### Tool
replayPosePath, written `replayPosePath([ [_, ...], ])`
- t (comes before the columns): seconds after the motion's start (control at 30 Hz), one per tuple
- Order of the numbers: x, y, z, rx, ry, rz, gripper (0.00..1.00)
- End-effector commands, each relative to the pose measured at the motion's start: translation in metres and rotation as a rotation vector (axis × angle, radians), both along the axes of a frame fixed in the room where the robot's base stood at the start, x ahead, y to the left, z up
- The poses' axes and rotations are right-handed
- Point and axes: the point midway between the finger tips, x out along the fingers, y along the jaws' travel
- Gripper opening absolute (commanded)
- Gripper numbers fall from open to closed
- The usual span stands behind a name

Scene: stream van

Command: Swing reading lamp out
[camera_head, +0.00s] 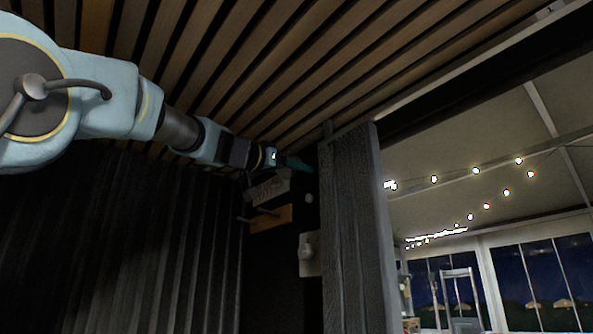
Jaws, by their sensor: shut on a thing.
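My gripper (285,161) is high up near the slatted ceiling, at the end of my arm reaching in from the left. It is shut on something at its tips. A dark green piece shows there, small and in shadow. It is most likely part of the reading lamp, but I cannot make out the lamp's shape or which way it points. A pale rounded fitting (306,246) on a light plate sits on the dark wall lower down, apart from my gripper.
A grey panel (268,188) and a wooden peg board (272,217) are just below my gripper. Beyond the opening are string lights (476,170) and windows.

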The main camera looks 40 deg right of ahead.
Motion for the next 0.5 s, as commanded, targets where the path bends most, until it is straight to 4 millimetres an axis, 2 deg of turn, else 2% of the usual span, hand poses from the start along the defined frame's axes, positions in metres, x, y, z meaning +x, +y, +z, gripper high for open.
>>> replayPosePath([
  [0.5, 0.0008, 0.0031, 0.0, 0.224, -0.016, 0.002, 0.0],
])
